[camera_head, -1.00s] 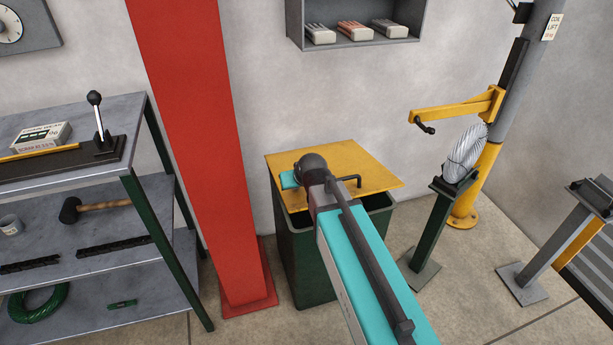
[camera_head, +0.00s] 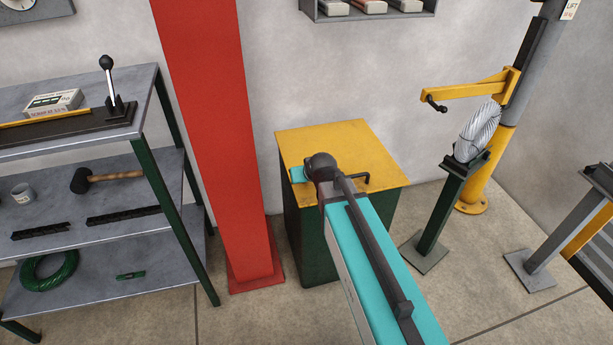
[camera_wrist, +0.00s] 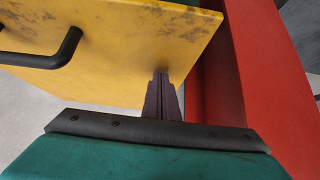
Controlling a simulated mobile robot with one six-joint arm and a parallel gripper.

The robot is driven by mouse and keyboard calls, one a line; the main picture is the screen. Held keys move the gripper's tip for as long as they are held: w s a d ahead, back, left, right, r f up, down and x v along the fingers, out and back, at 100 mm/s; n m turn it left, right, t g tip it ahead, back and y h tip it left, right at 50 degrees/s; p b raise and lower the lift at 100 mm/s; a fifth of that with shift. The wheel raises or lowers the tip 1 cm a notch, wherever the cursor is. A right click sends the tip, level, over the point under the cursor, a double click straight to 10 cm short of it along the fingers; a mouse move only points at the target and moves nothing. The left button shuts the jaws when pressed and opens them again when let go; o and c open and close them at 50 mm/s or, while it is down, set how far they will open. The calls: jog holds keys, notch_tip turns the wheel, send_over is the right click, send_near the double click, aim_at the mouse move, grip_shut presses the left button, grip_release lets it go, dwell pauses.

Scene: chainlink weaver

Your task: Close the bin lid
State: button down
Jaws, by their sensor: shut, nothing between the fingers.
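The bin (camera_head: 318,250) is dark green and stands on the floor at the centre of the head view. Its yellow lid (camera_head: 355,137) lies down over the top, and no opening shows from this side. The lid has a dark bent handle (camera_head: 361,180), partly hidden by my arm. In the wrist view the yellow lid (camera_wrist: 110,35) and its handle (camera_wrist: 45,55) fill the upper left. My gripper (camera_wrist: 161,80) is shut and empty, its fingertips at the lid's edge; I cannot tell whether they touch. In the head view my arm hides the fingers.
A red column (camera_head: 222,130) stands close at the bin's left. A shelf (camera_head: 75,215) with tools is further left. A green post (camera_head: 440,210) with a silvery coil and a yellow-armed lift (camera_head: 485,170) stand at the right. Floor is bare between bin and post.

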jog(key=shift+s+d+f, duration=0.15)
jog(key=shift+d+f, duration=0.15)
jog(key=shift+f, duration=0.25)
jog(key=shift+s+d+f, duration=0.1)
jog(key=shift+d+f, duration=0.15)
jog(key=shift+f, duration=0.25)
jog(key=shift+w+r+p, duration=0.1)
jog(key=shift+r+p, duration=0.45)
jog(key=shift+r, duration=0.2)
jog(key=r, duration=0.1)
jog(key=r+p, duration=0.1)
jog(key=r, duration=0.1)
jog(key=r+p, duration=0.1)
jog(key=shift+a+r, duration=0.3)
jog(key=shift+a, duration=0.1)
jog(key=shift+s+d+r, duration=0.15)
jog(key=shift+s, duration=0.5)
jog(key=shift+s+d+r, duration=0.1)
jog(key=shift+s+r, duration=0.05)
jog(key=shift+s, duration=0.45)
jog(key=shift+w+r+p, duration=0.15)
jog(key=shift+p, duration=1)
jog(key=shift+p, duration=1.2)
jog(key=p, duration=0.5)
jog(key=shift+s+r, duration=0.15)
jog(key=shift+s, duration=0.25)
